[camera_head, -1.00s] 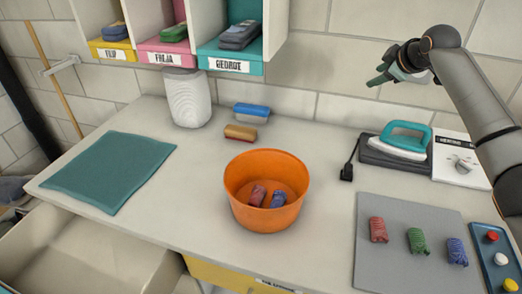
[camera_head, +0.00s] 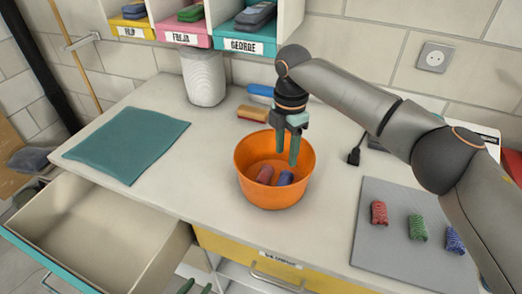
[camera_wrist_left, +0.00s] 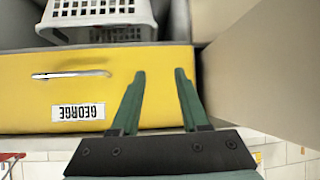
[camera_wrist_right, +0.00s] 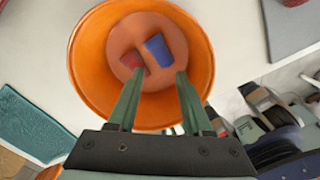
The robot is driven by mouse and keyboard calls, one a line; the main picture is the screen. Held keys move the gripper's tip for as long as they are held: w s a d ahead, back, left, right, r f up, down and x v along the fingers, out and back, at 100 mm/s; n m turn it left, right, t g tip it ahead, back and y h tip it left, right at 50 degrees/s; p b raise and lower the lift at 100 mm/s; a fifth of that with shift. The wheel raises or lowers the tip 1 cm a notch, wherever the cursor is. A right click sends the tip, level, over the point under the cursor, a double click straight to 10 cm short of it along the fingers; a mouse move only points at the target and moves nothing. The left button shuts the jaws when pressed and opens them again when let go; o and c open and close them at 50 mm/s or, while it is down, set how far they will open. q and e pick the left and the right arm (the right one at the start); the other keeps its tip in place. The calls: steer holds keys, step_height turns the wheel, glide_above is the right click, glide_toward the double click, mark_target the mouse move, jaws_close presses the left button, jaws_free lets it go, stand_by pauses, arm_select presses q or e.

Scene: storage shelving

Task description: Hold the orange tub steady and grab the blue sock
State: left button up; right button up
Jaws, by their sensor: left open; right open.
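The orange tub (camera_head: 248,182) stands on the worktop and fills the upper part of the right wrist view (camera_wrist_right: 87,75). The rolled blue sock (camera_head: 286,178) lies on its floor beside a rolled red sock (camera_head: 265,175). The right wrist view shows the blue sock (camera_wrist_right: 157,47) and red sock (camera_wrist_right: 132,64) beyond my fingertips. My right gripper (camera_head: 288,159) is open and empty, pointing down over the tub. My left gripper (camera_wrist_left: 160,74) is open and empty near a yellow drawer front (camera_wrist_left: 60,97). Only its green tips show low in the head view.
An open drawer (camera_head: 100,226) juts out at the left. A teal mat (camera_head: 125,145), a white bin (camera_head: 203,77) and brushes stand left of and behind the tub. A grey mat (camera_head: 385,240) with several rolled socks lies right. Cubbies (camera_head: 250,46) hang above.

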arm_select(q)
steer(key=w+r+m+t+h, duration=0.1)
steer(key=w+r+t, duration=0.4)
steer(key=r, duration=0.6)
steer(key=w+r+m+t+h, duration=0.15)
steer(key=w+r+t, duration=0.35)
steer(key=r, duration=0.6)
steer(key=d+r+m+g+h, duration=0.1)
steer(key=d+r+m+h, duration=0.7)
steer(key=r+h, duration=0.35)
steer(key=s+d+r+m+g+h, duration=0.1)
steer(key=s+d+m+g+h, duration=0.15)
steer(key=d+m+g, duration=0.7)
steer(key=s+d+r+m+g+h, duration=0.2)
steer(key=s+d+m+g, duration=0.3)
steer(key=m+g, duration=0.8)
steer(key=n+t+y, duration=0.3)
steer(key=n+y, duration=0.3)
steer(key=y, duration=1.4)
glide_toward(252, 202)
step_height(252, 202, down, 5)
steer(key=shift+w, duration=0.2)
